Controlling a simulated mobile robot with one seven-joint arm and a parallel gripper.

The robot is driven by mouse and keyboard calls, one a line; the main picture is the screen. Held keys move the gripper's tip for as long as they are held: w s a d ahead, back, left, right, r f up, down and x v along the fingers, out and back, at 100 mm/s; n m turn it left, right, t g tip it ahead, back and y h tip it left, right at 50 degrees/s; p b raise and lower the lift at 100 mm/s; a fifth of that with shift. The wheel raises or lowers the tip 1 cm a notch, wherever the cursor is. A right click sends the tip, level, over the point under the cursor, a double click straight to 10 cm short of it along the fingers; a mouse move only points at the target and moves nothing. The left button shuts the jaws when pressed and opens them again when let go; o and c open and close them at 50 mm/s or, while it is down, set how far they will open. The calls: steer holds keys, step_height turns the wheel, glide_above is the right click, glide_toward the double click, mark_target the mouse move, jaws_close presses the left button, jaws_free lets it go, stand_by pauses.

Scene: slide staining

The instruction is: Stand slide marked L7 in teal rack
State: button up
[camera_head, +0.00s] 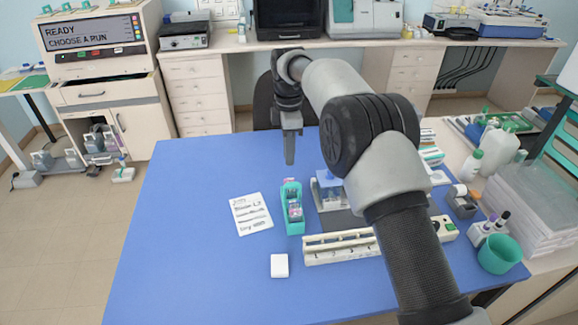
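The teal rack (284,214) stands on the blue table, left of centre, with pinkish and pale pieces inside that are too small to identify. My gripper (290,158) points down above the table, just beyond the rack in the picture. Its fingers appear as one narrow grey shape, so I cannot tell whether they are apart or hold anything. I cannot make out a slide marked L7. A long cream holder (318,257) with a slotted top lies right of and nearer than the rack; my arm covers its right end.
A printed white card (250,214) lies left of the rack, and a small white block (279,265) lies nearer. A blue-topped stand (327,191) is close on the rack's right. A teal cup (498,254) stands at the right. The table's left side is clear.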

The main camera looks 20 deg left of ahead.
steer(key=shift+r, duration=0.7)
steer(key=shift+r, duration=0.1)
steer(key=d+r+m+t, duration=0.1)
steer(key=d+r+m, duration=0.4)
steer(key=d+r, duration=0.65)
steer(key=s+d+r+m+t, duration=0.1)
steer(key=s+d+r+m, duration=0.25)
steer(key=d, duration=0.35)
steer(key=s+d+r+m+t, duration=0.1)
steer(key=s+d+r+m, duration=0.2)
steer(key=d+r, duration=0.25)
steer(key=s+d+r+m+t, duration=0.1)
steer(key=s+d+m, duration=0.6)
steer(key=s+d, duration=0.4)
steer(key=s+d+f+m, duration=0.2)
steer(key=s+d+m, duration=0.1)
steer(key=s, duration=0.2)
steer(key=s+d+f+m+t, duration=0.1)
steer(key=s+d+f+m, duration=0.2)
steer(key=s, duration=0.3)
steer(key=shift+t, duration=0.3)
steer(key=shift+d+f, duration=0.1)
